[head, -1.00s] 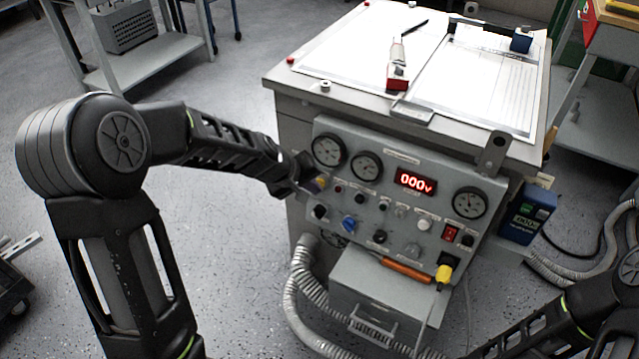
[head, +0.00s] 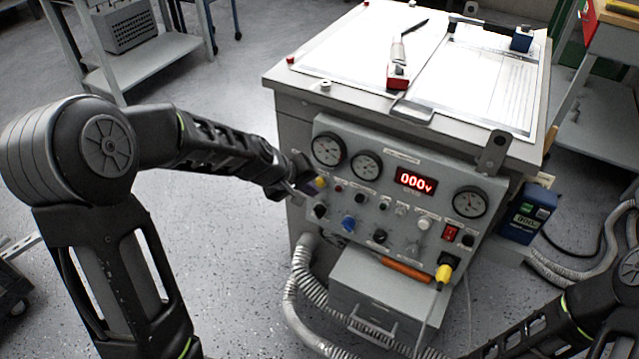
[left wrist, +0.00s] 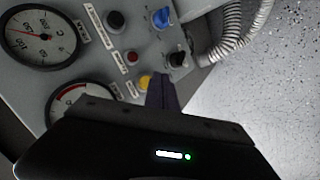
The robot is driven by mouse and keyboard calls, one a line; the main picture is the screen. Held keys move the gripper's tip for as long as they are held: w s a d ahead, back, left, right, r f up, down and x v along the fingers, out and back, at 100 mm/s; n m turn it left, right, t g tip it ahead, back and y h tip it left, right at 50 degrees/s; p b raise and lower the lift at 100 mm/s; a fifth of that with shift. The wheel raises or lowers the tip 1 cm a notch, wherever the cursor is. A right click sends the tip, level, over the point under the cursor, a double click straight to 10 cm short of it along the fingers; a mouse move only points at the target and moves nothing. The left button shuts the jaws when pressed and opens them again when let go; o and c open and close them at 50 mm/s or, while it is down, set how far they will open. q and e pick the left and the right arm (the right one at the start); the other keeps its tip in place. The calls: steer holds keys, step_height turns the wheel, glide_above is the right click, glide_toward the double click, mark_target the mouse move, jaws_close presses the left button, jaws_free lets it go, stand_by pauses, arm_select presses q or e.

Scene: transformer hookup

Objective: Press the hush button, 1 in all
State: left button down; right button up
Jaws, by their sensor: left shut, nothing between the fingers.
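The control panel (head: 400,185) is on the front of the grey cabinet. Which control is the hush button cannot be told, as the labels are too small to read. A small yellow button (head: 320,183) is at the panel's left side, and it also shows in the left wrist view (left wrist: 145,82). My left gripper (head: 301,191) is shut and empty, close to the yellow button. In the left wrist view its fingertips (left wrist: 162,78) appear just right of that button; contact cannot be told. My right gripper is outside the view.
A red button (left wrist: 132,57), a blue knob (head: 349,223) and black knobs (head: 320,211) sit close by. A corrugated hose (head: 297,275) hangs below left.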

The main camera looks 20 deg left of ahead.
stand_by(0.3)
arm_select(q)
steer(key=shift+s+a+r, duration=0.1)
steer(key=shift+s+r, duration=0.05)
steer(key=shift+s, duration=0.7)
steer(key=shift+s+a+r, duration=0.1)
steer(key=shift+s+a, duration=0.05)
steer(key=shift+s, duration=0.65)
steer(key=shift+s+a+r, duration=0.1)
steer(key=shift+s+r, duration=0.05)
steer(key=shift+s, duration=0.7)
steer(key=s+d+f+m+g, duration=0.1)
steer(key=s+d+f+m, duration=0.15)
steer(key=f, duration=0.45)
steer(key=s+d+f+m, duration=0.2)
steer(key=d+f, duration=0.2)
steer(key=f, duration=0.3)
steer(key=s+d+f+m+g+h, duration=0.1)
steer(key=s+d+f+g, duration=0.2)
steer(key=s+d+f, duration=0.45)
steer(key=s+d+f+m+g+h, duration=0.15)
steer(key=s+d+f, duration=0.35)
steer(key=s, duration=0.6)
step_height(320, 180, up, 16)
steer(key=p, duration=1.5)
steer(key=shift+w+a+f+y, duration=0.25)
steer(key=shift+w+y, duration=0.1)
steer(key=shift+y, duration=0.1)
